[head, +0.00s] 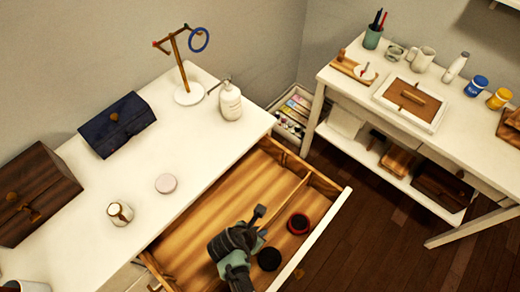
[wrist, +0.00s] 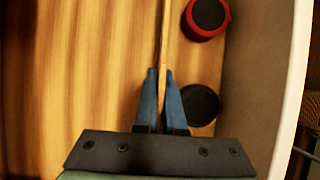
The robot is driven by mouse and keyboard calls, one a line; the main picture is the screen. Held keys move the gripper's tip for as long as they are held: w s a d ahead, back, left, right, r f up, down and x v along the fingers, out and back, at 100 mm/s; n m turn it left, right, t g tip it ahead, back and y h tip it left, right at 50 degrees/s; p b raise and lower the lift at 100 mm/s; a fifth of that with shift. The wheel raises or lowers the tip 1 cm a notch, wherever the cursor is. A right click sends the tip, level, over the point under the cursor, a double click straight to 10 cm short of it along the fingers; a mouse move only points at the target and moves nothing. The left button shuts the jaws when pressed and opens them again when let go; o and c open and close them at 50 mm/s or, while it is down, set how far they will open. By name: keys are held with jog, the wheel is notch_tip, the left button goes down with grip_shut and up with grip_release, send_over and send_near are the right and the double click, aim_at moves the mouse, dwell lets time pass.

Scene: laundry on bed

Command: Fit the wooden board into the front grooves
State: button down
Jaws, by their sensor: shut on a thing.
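The wooden board (head: 287,206) stands on edge as a thin divider inside the open wooden drawer (head: 205,215). It also shows in the wrist view (wrist: 166,38) as a narrow pale strip running away from my gripper. My gripper (head: 258,216) is down in the drawer, and in the wrist view its two blue fingers (wrist: 163,98) are shut on the board, one on each side. I cannot make out the front grooves; the near end of the board is hidden by my gripper.
A red-rimmed round item (head: 298,224) and a black round item (head: 269,259) lie in the drawer right of the board, the black one close to my fingers. The drawer's white front (head: 322,232) borders this strip. The wide left part of the drawer floor is bare.

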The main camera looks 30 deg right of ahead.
jog(key=shift+f+b, duration=0.4)
jog(key=shift+f, duration=0.15)
jog(key=c, duration=0.9)
grip_release()
jog(key=shift+r, duration=0.1)
jog(key=p+v, duration=0.1)
jog(key=v, duration=1.1)
jog(key=shift+s+a+r, duration=0.1)
jog(key=shift+a+r, duration=0.15)
jog(key=shift+r, duration=0.05)
